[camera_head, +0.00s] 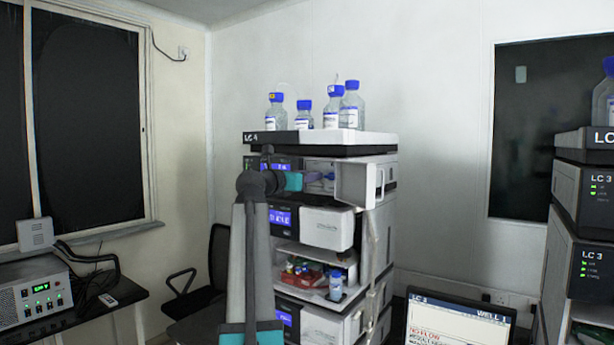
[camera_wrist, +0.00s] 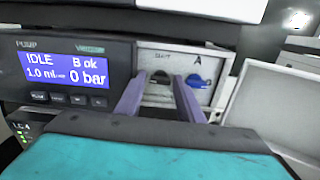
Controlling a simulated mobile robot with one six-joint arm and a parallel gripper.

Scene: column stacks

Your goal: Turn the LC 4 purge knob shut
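The LC 4 stack (camera_head: 268,138) stands in the middle of the head view, with a small door (camera_head: 357,184) open on its upper pump module. In the wrist view, the pale panel (camera_wrist: 224,66) behind that door bears the word SHUT and a letter A. A dark arched fitting (camera_wrist: 160,76) sits under the word SHUT. A blue knob-like part (camera_wrist: 200,82) sits under the A, just right of my right finger. My gripper (camera_wrist: 160,84) is open, its two purple fingers pointing at the panel on either side of the arched fitting. Contact cannot be told.
The pump display (camera_wrist: 67,70) reads IDLE and 0 bar. Bottles with blue caps (camera_head: 304,114) stand on the stack's top tray (camera_head: 365,140). The open door (camera_wrist: 275,105) stands close on the right. A laptop (camera_head: 458,322) and the LC 3 stack (camera_head: 575,250) are further right.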

